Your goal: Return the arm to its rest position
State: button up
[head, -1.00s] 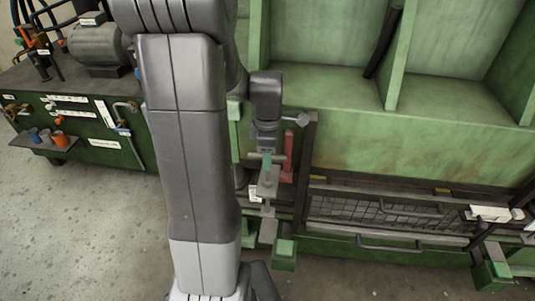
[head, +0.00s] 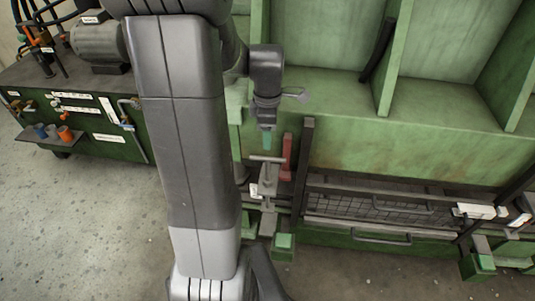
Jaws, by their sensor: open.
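My arm fills the left middle of the head view, with its large grey link upright in front of the green machine. Its wrist bends down right of that link. My gripper (head: 267,140) hangs below the wrist, pointing down, open, with a teal-green tip showing. It is above a grey metal T-shaped part (head: 267,180) on the machine's front, with a small gap visible between them. Nothing is seen held in it. Part of the gripper is too small to make out.
A red upright piece (head: 286,157) stands just right of the gripper. The green machine (head: 420,145) with ribbed bays is behind. A mesh guard with handles (head: 375,208) is at lower right. A dark green hydraulic unit (head: 90,135) stands at left. Bare concrete floor (head: 80,220) lies lower left.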

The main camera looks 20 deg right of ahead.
aim_at(268, 157)
jog(key=shift+f, duration=0.1)
notch_tip(268, 157, down, 11)
jog(key=b, duration=0.8)
jog(key=shift+r, duration=0.2)
jog(key=shift+r+m, duration=0.3)
jog(key=shift+m, duration=0.5)
